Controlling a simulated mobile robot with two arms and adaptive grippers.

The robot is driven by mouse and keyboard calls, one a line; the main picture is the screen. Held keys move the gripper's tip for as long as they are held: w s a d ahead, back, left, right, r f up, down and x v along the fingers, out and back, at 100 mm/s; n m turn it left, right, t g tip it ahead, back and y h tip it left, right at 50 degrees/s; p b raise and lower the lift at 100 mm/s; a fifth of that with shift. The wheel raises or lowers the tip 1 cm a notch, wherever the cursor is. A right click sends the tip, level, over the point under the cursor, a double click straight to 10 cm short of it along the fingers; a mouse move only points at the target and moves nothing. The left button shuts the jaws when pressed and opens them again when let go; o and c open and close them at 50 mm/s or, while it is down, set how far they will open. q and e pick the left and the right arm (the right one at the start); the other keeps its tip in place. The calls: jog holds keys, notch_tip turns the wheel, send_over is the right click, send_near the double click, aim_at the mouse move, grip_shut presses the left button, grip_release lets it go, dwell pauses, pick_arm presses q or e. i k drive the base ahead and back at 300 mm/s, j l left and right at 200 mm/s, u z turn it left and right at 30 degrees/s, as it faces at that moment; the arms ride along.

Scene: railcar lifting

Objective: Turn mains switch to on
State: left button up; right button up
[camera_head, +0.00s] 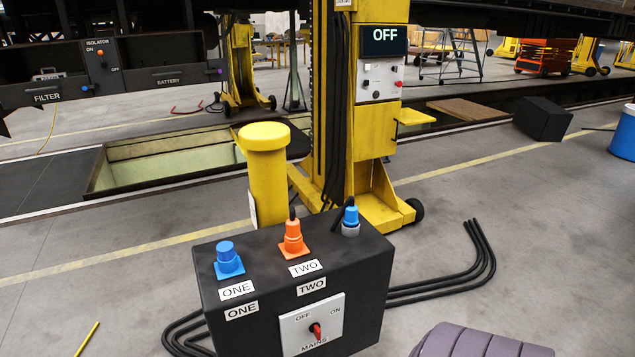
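The mains switch (316,331) is a small red knob on a white plate (296,332). The plate is on the front of a black box (250,338) on the floor. OFF is printed at the plate's upper left, ON at its upper right and MAINS below the knob. The knob seems to lean up and left, towards OFF, but it is small. A display (384,40) on the yellow lifting column (375,135) behind reads OFF. Neither of my grippers is in view.
On the box top are a blue socket (228,260) labelled ONE, an orange plug (292,238) labelled TWO and another blue plug (350,220). A yellow post (267,180) stands behind the box. Black cables (450,287) lie at right. A purple-grey ribbed shape fills the lower right.

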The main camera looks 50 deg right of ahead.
aim_at(315, 328)
jog(key=z, duration=1.6)
